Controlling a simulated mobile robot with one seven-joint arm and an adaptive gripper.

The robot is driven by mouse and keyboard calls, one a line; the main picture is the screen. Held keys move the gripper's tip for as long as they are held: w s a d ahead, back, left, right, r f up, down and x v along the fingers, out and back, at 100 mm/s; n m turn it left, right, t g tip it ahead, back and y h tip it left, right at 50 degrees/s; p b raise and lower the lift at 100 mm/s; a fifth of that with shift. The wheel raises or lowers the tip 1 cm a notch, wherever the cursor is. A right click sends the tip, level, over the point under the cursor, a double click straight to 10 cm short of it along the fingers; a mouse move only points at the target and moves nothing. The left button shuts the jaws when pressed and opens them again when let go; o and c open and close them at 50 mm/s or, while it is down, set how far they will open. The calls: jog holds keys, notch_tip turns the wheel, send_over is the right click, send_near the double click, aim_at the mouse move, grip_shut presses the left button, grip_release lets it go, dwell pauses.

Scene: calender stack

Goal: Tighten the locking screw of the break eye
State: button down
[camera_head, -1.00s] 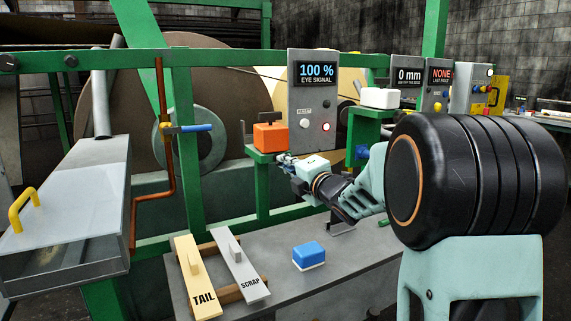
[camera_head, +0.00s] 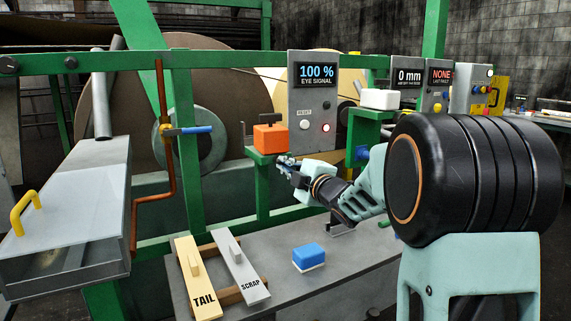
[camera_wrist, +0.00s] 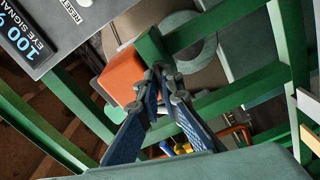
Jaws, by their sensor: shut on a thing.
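The break eye appears to be the orange block (camera_head: 270,139) with a dark T-shaped piece on top, sitting on a green bracket (camera_head: 262,157). The orange block also shows in the wrist view (camera_wrist: 123,76). My gripper (camera_head: 283,160) is at the right front corner of this bracket, just below the block. In the wrist view its fingertips (camera_wrist: 163,70) come together beside the block and against the green bracket. They are closed on a small part there, seemingly the locking screw, which the fingertips hide. The eye signal panel (camera_head: 314,100) reads 100 %.
A white block (camera_head: 380,98) stands on another green bracket to the right. On the grey table (camera_head: 335,262) lie a blue block (camera_head: 309,256) and the TAIL (camera_head: 197,280) and SCRAP (camera_head: 241,265) paddles. Green frame bars (camera_head: 189,150) stand close around my gripper.

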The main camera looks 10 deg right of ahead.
jog(key=shift+m, duration=1)
jog(key=c, duration=2.1)
grip_release()
jog(key=v, duration=1.2)
jog(key=shift+p, duration=0.35)
